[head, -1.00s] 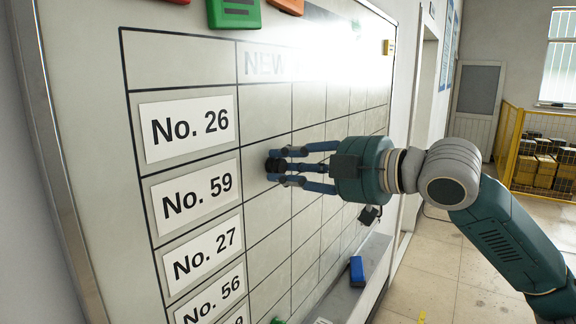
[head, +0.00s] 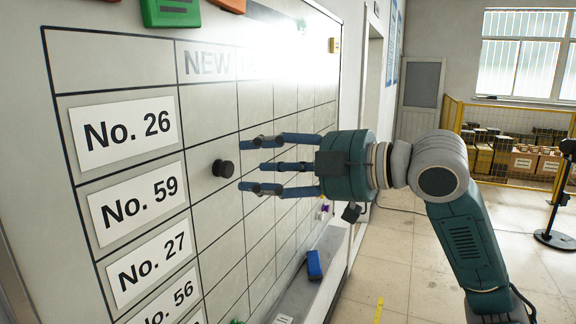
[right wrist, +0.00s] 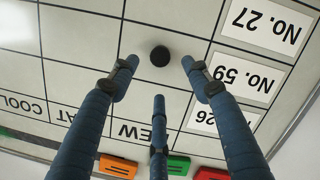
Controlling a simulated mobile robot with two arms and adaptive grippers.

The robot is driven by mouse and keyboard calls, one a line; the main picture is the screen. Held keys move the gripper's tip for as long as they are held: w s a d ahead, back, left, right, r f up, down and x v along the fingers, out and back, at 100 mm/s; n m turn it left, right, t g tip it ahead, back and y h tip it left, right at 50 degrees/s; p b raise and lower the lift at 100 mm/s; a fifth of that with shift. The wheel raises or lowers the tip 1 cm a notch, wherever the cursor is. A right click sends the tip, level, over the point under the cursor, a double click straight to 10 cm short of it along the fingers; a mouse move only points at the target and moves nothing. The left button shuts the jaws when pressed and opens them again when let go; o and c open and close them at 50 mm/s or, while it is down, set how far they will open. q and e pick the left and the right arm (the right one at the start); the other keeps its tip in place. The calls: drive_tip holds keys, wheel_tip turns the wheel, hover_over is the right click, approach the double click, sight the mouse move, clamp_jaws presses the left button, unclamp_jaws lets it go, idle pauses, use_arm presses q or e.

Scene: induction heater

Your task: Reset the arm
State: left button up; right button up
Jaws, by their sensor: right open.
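My right gripper (head: 250,166) reaches in from the right in the head view, with its blue fingers spread apart and empty. A round black magnet (head: 222,168) sits on the whiteboard (head: 215,105), in the first grid column beside the No. 59 label (head: 138,203). The magnet is just beyond the fingertips, with a gap between. In the right wrist view the magnet (right wrist: 160,56) lies ahead of and between the open fingers (right wrist: 160,80), on the board's surface. My left gripper is not in view.
A green magnet (head: 170,12) and an orange one (head: 230,4) are at the board's top. A blue eraser (head: 314,265) lies on the ledge under the board. A yellow fence (head: 500,130) and boxes (head: 530,160) stand far right, with open floor before them.

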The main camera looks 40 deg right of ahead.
drive_tip(key=v, duration=0.6)
drive_tip(key=w+d+f+m+g+h, duration=0.1)
drive_tip(key=w+f+m, duration=0.15)
drive_tip(key=f, duration=0.55)
drive_tip(key=w+f+m+g+h, duration=0.15)
drive_tip(key=w+f, duration=0.25)
drive_tip(key=f, duration=0.5)
wheel_tip(320, 180, down, 19)
drive_tip(key=s+a+m+g+h, duration=0.1)
drive_tip(key=a+m+g, duration=0.1)
drive_tip(key=m+g, duration=0.15)
drive_tip(key=s+a+f+m+g+h, duration=0.1)
drive_tip(key=s+a+f+g, duration=0.2)
drive_tip(key=s+a+f, duration=0.6)
drive_tip(key=s+a+f+m+g, duration=0.25)
drive_tip(key=s+a+f, duration=0.35)
drive_tip(key=s+f, duration=0.6)
wheel_tip(320, 180, down, 29)
drive_tip(key=n+g+b, duration=0.1)
drive_tip(key=g+b, duration=0.1)
drive_tip(key=b, duration=0.1)
drive_tip(key=s+d+f+b, duration=0.1)
drive_tip(key=s+f, duration=0.7)
drive_tip(key=f, duration=0.2)
drive_tip(key=s+d+f+b, duration=0.2)
drive_tip(key=s+f, duration=0.7)
drive_tip(key=f, duration=0.1)
drive_tip(key=shift+d+g, duration=0.3)
drive_tip(key=shift+g, duration=0.15)
